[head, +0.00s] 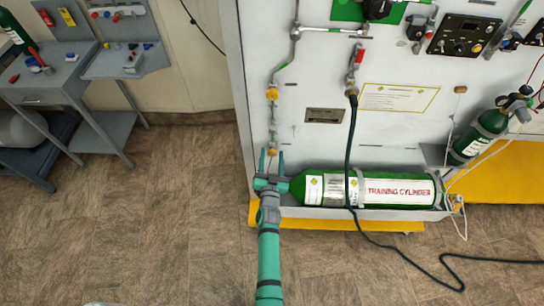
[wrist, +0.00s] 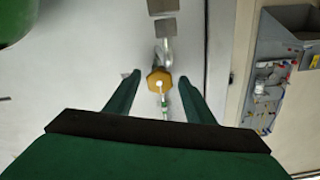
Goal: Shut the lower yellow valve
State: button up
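The lower yellow valve (head: 272,153) is low on the left side of the white panel, on a thin vertical line. In the wrist view, the yellow valve (wrist: 154,79) lies ahead, between my two fingers, with a gap on each side. My gripper (head: 271,157) is open, its fingers pointing up on either side of the lower valve in the head view. It also shows in the wrist view (wrist: 160,84), fingers spread and holding nothing. The upper yellow valve (head: 272,92) is above on the same line. Whether a finger touches the valve cannot be told.
A green training cylinder (head: 400,191) lies in a tray just right of my gripper. A black hose (head: 350,140) hangs down the panel (head: 310,60) and runs across the floor. Grey tables (head: 65,85) stand at left. The floor (head: 150,230) left of my arm is clear.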

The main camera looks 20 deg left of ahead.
jog(key=v, duration=1.1)
dwell(0.6)
jog(key=s+d+r+h, duration=0.1)
jog(key=s+d+r, duration=0.1)
jog(key=s+d, duration=0.55)
jog(key=s+d+r+h, duration=0.1)
jog(key=s+d, duration=0.4)
jog(key=s, duration=0.6)
jog(key=s+d+r+g+h, duration=0.2)
jog(key=s+d+r+h, duration=0.1)
jog(key=s+r, duration=1)
jog(key=shift+s+d, duration=0.45)
jog(key=shift+s, duration=0.6)
jog(key=shift+r, duration=0.15)
